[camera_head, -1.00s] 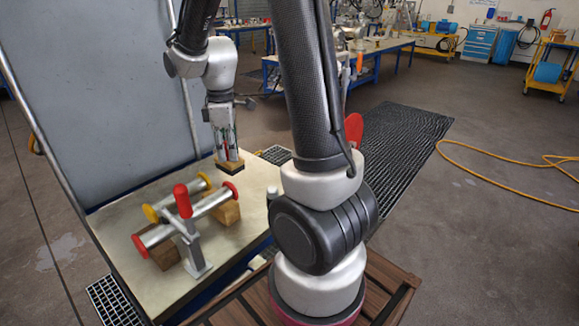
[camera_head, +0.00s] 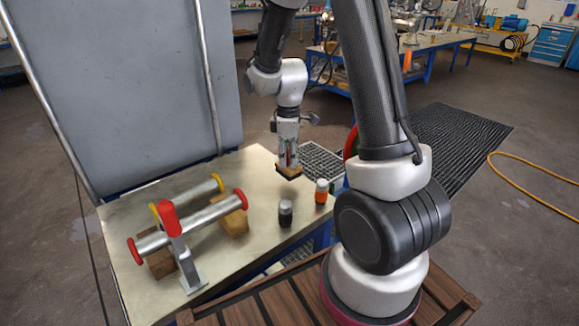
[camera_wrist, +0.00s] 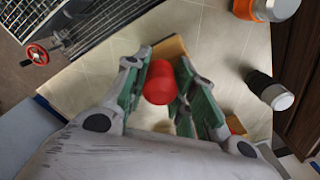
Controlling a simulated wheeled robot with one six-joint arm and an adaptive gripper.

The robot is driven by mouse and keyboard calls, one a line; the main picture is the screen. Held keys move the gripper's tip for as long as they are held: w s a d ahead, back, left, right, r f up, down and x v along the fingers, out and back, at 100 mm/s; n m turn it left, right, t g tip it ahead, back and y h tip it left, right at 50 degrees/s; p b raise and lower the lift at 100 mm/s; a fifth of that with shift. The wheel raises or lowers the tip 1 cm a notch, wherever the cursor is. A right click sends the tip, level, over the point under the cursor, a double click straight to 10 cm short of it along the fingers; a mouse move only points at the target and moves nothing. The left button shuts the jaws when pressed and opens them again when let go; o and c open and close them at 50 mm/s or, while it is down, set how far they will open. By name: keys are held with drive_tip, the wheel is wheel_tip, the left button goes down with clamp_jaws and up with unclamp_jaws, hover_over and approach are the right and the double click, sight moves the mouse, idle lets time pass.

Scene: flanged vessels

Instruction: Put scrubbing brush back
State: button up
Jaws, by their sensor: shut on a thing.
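My gripper (camera_head: 287,158) points down and is shut on the scrubbing brush (camera_head: 288,172). The brush has a tan wooden block with a dark underside and a red knob-like handle. In the wrist view the red handle (camera_wrist: 160,84) sits between the two green-padded fingers of my gripper (camera_wrist: 161,70), with part of the tan block beyond. The brush is at the back right of the metal-topped table (camera_head: 245,258), near its edge. I cannot tell whether it touches the tabletop.
Metal pipes with red and yellow end caps (camera_head: 205,226) rest on wooden blocks at left, beside a red-topped clamp (camera_head: 183,250).

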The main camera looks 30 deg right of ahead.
drive_tip(key=shift+f, duration=1.55)
drive_tip(key=shift+f, duration=0.1)
drive_tip(key=o, duration=0.9)
wheel_tip(320, 180, up, 11)
drive_tip(key=shift+r, duration=0.15)
wheel_tip(320, 180, up, 4)
drive_tip(key=m, duration=0.1)
hover_over(288, 165)
drive_tip(key=s+r+m+t, duration=0.1)
drive_tip(key=s+r+m, duration=0.2)
drive_tip(key=s, duration=0.3)
drive_tip(key=s+d+r+m+t, duration=0.1)
drive_tip(key=s+r+m, duration=0.2)
drive_tip(key=s, duration=0.4)
drive_tip(key=s+d+r+m+t, duration=0.1)
drive_tip(key=s+r+m+t, duration=0.1)
drive_tip(key=s+r+m, duration=0.2)
drive_tip(key=shift+s+r, duration=0.2)
drive_tip(key=shift+s, duration=1.5)
